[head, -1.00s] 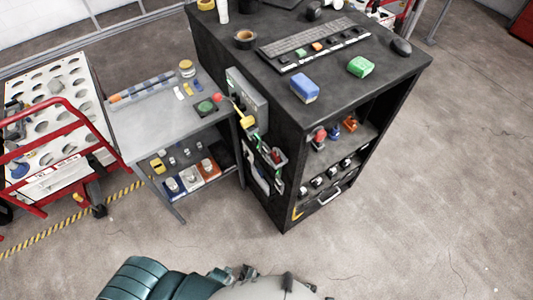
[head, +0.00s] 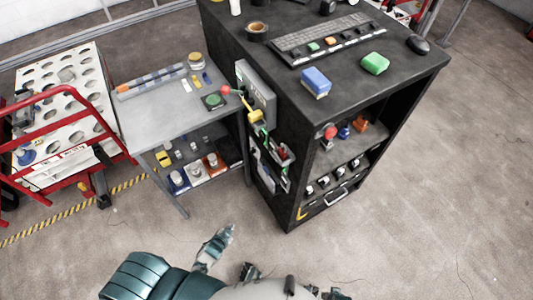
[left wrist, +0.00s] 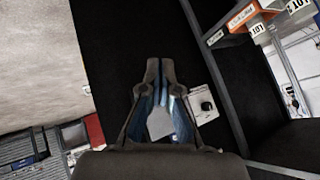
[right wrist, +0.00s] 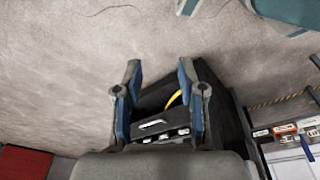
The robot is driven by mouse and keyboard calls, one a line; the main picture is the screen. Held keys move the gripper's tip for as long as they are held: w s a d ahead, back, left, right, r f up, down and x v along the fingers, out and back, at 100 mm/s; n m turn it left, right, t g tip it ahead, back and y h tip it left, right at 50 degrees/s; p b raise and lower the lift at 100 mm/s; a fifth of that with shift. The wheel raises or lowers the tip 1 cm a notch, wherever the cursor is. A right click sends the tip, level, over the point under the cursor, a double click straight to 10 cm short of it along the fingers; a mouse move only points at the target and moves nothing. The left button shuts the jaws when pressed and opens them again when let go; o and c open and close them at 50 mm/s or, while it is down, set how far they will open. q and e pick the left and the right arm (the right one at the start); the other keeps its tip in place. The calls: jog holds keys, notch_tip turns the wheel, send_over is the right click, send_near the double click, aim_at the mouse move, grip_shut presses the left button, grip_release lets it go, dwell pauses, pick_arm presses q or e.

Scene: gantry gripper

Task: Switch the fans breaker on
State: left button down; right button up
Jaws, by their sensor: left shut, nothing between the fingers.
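No breaker labelled fans can be read in any view. In the head view a grey panel box (head: 256,92) is fixed to the left side of the black cabinet (head: 285,130), with a red knob (head: 225,90) and a yellow handle (head: 254,115) beside it. My left gripper (head: 229,231) is low in the head view, apart from the cabinet and below the panel. In the left wrist view (left wrist: 160,62) its fingertips are together and empty; a pale plate with a black knob (left wrist: 207,105) shows behind them. My right gripper (right wrist: 158,68) is open and empty in its wrist view.
A grey side table (head: 160,110) with a lower shelf of small items stands left of the cabinet. A red-framed cart (head: 75,150) is further left. Blue (head: 316,82) and green (head: 375,63) blocks lie on the cabinet top. The floor in front is clear.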

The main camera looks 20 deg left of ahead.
pick_arm(q)
jog(key=w+a+r+m+t+h+b, duration=0.25)
jog(key=w+r+m+t, duration=0.3)
jog(key=w+r, duration=0.5)
jog(key=w+d+r+m+t+h+b, duration=0.1)
jog(key=w+r+m+h, duration=0.1)
jog(key=r+m+h, duration=0.4)
jog(key=w+d+r+m+t+h+b, duration=0.1)
jog(key=w+r+m+h+b, duration=0.1)
jog(key=r+m+h, duration=0.4)
notch_tip(320, 180, up, 4)
jog(key=m, duration=0.3)
jog(key=shift+w+d+r+b, duration=0.15)
jog(key=shift+w+r+b, duration=0.1)
jog(key=shift+b, duration=0.05)
pick_arm(e)
jog(key=w+r+t, duration=0.1)
jog(key=w+r, duration=0.2)
jog(key=r, duration=1.4)
jog(key=shift+a+r+t, duration=0.25)
jog(key=shift+r+t, duration=0.05)
jog(key=shift+r, duration=0.05)
jog(key=shift+w, duration=0.1)
